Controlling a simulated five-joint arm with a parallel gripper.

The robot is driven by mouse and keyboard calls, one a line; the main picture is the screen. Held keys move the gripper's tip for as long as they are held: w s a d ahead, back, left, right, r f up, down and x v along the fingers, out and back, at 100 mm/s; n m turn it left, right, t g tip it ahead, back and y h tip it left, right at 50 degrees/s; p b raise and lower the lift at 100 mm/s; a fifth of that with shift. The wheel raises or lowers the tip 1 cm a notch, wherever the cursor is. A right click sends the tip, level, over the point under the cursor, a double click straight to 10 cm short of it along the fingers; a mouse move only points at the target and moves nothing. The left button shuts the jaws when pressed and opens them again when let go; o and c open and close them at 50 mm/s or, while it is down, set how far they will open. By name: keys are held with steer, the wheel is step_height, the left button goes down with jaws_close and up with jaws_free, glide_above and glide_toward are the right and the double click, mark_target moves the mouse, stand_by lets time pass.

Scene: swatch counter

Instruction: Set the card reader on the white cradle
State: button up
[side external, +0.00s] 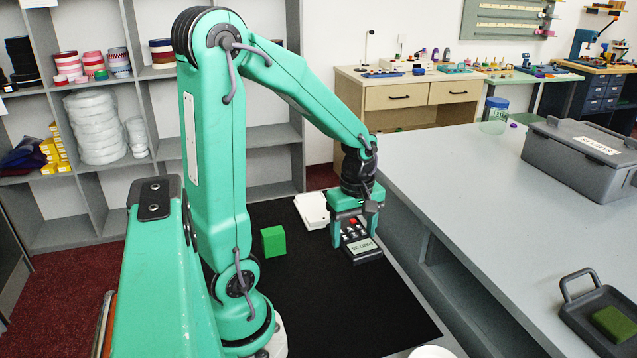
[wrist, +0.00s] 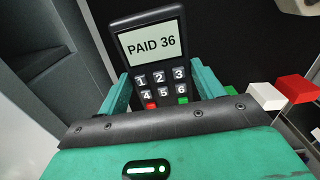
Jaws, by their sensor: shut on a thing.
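The card reader (side external: 362,247) is dark, with a pale screen and a keypad. In the wrist view the card reader (wrist: 152,42) shows "PAID 36" on its screen. My gripper (side external: 354,228) is shut on it, with one finger on each side of the keypad; the jaws also show in the wrist view (wrist: 163,88). The reader appears held tilted over the black mat near the counter edge. A flat white piece (side external: 312,209), which looks like the white cradle, lies on the mat just left of and behind my gripper. Its right part is partly hidden.
A green block (side external: 273,241) stands on the black mat (side external: 330,310) left of the reader. The grey counter (side external: 480,190) rises at the right, with a lidded grey box (side external: 575,165) and a dark tray (side external: 590,310). The front of the mat is clear.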

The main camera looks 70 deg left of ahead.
steer(key=shift+w+a+r, duration=0.1)
steer(key=shift+w+a, duration=0.25)
steer(key=shift+a, duration=0.15)
steer(key=w+a+r, duration=0.1)
steer(key=w+a, duration=0.3)
steer(key=a, duration=0.4)
steer(key=m, duration=0.1)
glide_above(315, 209)
step_height(315, 209, down, 7)
steer(key=shift+r, duration=0.15)
steer(key=shift+f, duration=2)
steer(key=shift+f, duration=0.15)
steer(key=o, duration=1.2)
